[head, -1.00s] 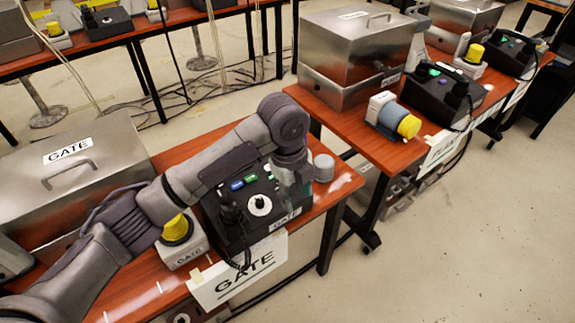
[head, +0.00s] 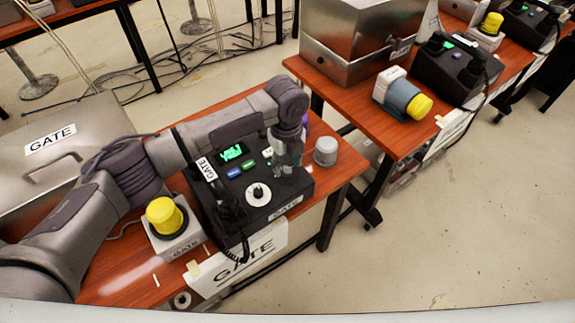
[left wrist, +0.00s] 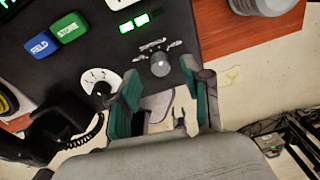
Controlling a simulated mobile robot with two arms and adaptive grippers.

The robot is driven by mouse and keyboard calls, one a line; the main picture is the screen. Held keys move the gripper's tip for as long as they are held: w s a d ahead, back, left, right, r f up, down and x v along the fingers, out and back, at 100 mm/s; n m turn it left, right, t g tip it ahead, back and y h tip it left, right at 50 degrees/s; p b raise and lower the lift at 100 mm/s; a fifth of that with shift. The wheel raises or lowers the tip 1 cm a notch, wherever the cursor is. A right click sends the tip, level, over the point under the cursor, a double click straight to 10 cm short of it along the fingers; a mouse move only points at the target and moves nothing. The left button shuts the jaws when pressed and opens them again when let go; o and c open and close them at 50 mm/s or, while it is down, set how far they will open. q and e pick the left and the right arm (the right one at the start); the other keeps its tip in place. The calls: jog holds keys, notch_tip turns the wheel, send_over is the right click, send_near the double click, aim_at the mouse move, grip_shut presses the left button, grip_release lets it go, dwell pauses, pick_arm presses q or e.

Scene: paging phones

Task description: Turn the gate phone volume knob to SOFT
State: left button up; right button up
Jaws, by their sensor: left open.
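The gate phone (head: 285,195) is a black console with a green-lit display and a handset on its left, on the red-brown table. A grey knob (left wrist: 160,65) with small markings around it shows in the left wrist view; the markings are too blurred to read. A white dial (head: 258,193) with a dark centre is also on the panel; it shows left of the fingers in the left wrist view (left wrist: 100,86). My left gripper (head: 286,168) is over the panel's right part. Its fingers (left wrist: 168,86) are open and apart, just short of the grey knob. My right gripper is not in view.
A yellow-topped beacon (head: 165,216) stands left of the phone, and a grey cylinder (head: 326,151) at its right. A metal case labelled GATE (head: 60,165) is behind my left arm. A second table (head: 350,97) holds similar equipment across a gap of floor.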

pick_arm(q)
jog(key=shift+f, duration=1.05)
jog(key=c, duration=0.5)
grip_shut()
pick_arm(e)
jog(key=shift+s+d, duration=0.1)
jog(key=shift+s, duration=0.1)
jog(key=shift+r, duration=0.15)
